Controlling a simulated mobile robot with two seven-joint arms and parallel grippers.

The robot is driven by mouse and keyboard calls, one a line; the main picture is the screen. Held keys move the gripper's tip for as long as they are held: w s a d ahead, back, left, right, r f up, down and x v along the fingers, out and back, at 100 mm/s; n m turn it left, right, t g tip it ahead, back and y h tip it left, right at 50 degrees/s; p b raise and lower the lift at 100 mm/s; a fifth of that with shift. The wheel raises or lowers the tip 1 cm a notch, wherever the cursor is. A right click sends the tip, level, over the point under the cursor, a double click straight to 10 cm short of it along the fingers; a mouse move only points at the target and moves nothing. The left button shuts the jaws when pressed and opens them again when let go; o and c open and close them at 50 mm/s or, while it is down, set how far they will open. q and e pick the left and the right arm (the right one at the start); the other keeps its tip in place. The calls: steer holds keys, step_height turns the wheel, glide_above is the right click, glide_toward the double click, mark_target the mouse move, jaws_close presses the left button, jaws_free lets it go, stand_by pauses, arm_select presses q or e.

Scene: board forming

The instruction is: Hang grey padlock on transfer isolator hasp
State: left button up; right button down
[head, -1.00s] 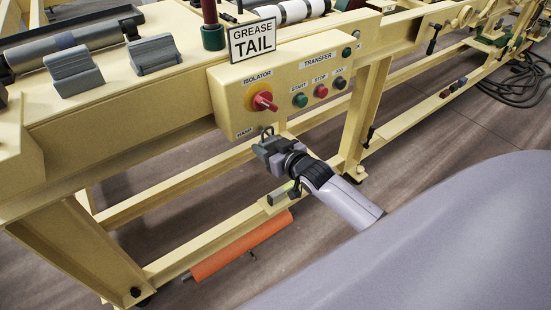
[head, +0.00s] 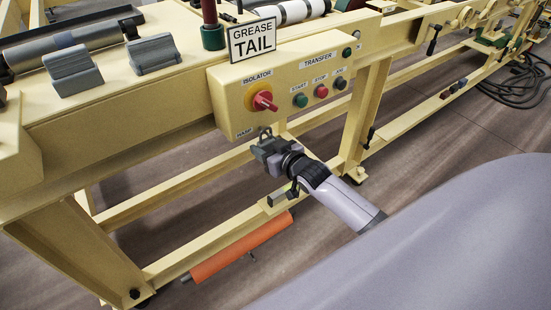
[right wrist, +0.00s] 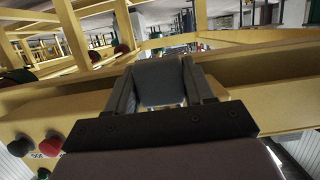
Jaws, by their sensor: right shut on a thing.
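The grey padlock (right wrist: 160,82) sits between the fingers of my right gripper in the right wrist view. In the head view my right gripper (head: 262,149) is shut on it, just below the lower edge of the isolator box. The padlock's shackle (head: 265,132) points up beside the box's bottom edge, right of the HASP label (head: 244,133). The hasp itself is too small to make out, so I cannot tell whether the shackle is through it. The isolator's red and yellow knob (head: 263,101) is above. My left gripper is not in view.
The cream control box (head: 300,75) carries green, red and dark buttons right of the knob. A GREASE TAIL sign (head: 252,40) stands on top. Below are a frame rail (head: 225,232) and an orange roller (head: 240,247). A frame leg (head: 362,115) stands right of my gripper.

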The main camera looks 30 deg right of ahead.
steer(key=shift+f, duration=0.15)
stand_by(0.7)
steer(key=shift+c, duration=1.6)
jaws_free()
steer(key=p+v, duration=0.1)
steer(key=v, duration=0.4)
steer(key=shift+s, duration=0.25)
steer(key=g+p, duration=0.2)
steer(key=p, duration=0.3)
glide_toward(269, 149)
steer(key=s+a+f, duration=0.5)
steer(key=s, duration=0.1)
steer(key=s+a+n+g+y+p, duration=0.1)
steer(key=s+a+p, duration=0.3)
steer(key=s, duration=0.8)
steer(key=shift+a+r+g, duration=0.25)
steer(key=shift+r+g, duration=0.05)
steer(key=shift+g, duration=0.4)
